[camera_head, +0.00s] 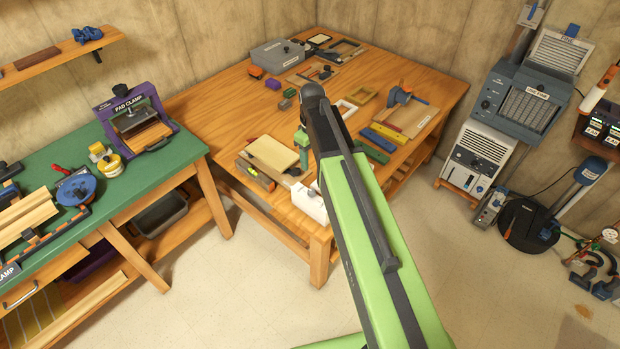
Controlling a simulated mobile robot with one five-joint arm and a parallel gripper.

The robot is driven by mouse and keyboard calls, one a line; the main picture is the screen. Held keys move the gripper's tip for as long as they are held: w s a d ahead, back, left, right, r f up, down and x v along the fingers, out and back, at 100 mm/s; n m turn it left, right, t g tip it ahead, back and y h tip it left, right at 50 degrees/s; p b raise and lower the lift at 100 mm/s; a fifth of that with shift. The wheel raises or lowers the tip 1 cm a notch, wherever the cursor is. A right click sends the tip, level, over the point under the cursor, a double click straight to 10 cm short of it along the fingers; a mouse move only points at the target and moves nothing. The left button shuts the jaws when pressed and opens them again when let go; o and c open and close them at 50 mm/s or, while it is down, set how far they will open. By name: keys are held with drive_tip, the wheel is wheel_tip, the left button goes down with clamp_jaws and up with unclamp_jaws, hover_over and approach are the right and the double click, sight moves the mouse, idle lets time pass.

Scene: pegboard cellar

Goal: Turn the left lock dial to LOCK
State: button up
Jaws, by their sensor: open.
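I cannot clearly make out a lock dial or a LOCK mark. A grey case (272,55) at the back of the wooden table has small dark round parts on it, too small to identify. A white box (308,203) stands at the table's front corner, partly hidden by my green arm. My arm reaches over the table, and its end bends down there. My gripper (303,165) is small and partly hidden, open, beside a pale wooden board (272,154). I see nothing held in it.
A green bench (150,168) with a purple pad clamp (133,117) stands left. Grey machines (525,105) stand right. The floor (235,285) in front is clear.

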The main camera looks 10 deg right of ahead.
sight(312, 191)
drive_tip(key=f+b, duration=0.5)
drive_tip(key=b, duration=0.1)
drive_tip(key=f+b, duration=1.2)
drive_tip(key=shift+w+d+f, duration=0.1)
drive_tip(key=shift+w, duration=0.3)
